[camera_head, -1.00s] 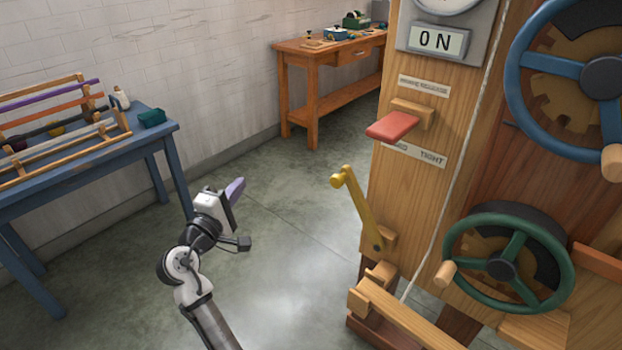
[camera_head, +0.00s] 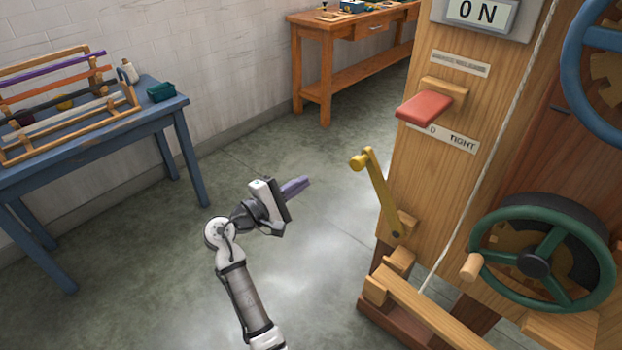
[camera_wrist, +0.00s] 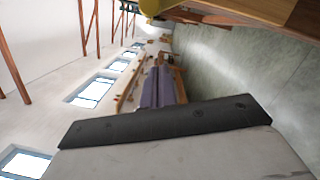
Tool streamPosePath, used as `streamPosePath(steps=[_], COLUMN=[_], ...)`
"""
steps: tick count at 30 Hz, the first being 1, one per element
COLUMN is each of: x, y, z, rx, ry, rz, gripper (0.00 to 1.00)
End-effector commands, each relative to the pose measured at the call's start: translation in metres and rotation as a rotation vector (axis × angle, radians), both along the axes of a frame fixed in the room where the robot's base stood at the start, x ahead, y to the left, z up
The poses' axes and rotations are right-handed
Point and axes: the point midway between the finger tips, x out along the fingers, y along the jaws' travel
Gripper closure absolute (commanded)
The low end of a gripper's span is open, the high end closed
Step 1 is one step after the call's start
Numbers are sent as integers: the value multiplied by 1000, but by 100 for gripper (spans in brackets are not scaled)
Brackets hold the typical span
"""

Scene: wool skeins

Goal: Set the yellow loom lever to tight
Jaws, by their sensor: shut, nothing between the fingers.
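The yellow lever (camera_head: 380,195) stands on the lower left side of the wooden loom frame, its knob end up and tilted left. Its pivot is at a wooden block (camera_head: 402,228). A label (camera_head: 450,138) above it reads "TIGHT" at its right end; its left end is partly hidden by the red paddle. My gripper (camera_head: 300,185), with purple fingers, is shut and empty, left of the lever and apart from it. In the wrist view the purple fingers (camera_wrist: 158,88) lie together, and a yellow piece (camera_wrist: 150,7), seemingly the lever knob, shows at the top edge.
A red paddle (camera_head: 424,107) juts from the loom post above the lever. A green handwheel (camera_head: 540,255) is at the right, and a wooden beam (camera_head: 430,312) sits low in front. A blue table (camera_head: 95,130) stands at the left. The floor around my gripper is clear.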

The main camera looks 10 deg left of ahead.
Motion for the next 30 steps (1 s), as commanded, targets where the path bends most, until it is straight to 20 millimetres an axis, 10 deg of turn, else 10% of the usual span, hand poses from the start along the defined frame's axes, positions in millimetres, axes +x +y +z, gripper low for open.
streamPosePath(steps=[12, 30], x=[63, 43], y=[-61, -89], z=[7, 21], rx=[1, 1], ry=[0, -1], rz=[-4, 0], gripper=[100, 100])
